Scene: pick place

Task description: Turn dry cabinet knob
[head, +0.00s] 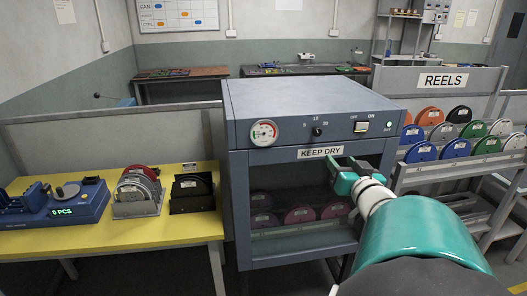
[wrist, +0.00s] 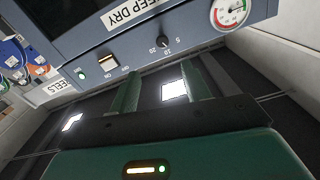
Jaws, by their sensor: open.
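The dry cabinet (head: 236,190) is a blue-grey box with a "KEEP DRY" label and a glass-fronted lower part. Its small black knob (head: 317,131) sits on the upper front panel, between the round gauge (head: 264,133) and the power switch (head: 361,127). The wrist view shows the knob (wrist: 163,41) upside down beside the numbers of its scale. My green gripper (head: 335,165) is in front of the cabinet, below and right of the knob. In the wrist view its two fingers (wrist: 161,72) are apart with nothing between them, and the knob is beyond their tips.
Reels stand inside the cabinet behind the glass. A yellow table (head: 120,235) at the left holds a blue counter (head: 60,208) and reel holders. A rack labelled "REELS" (head: 445,80) with coloured reels is close on the right. The space before the cabinet's left front is clear.

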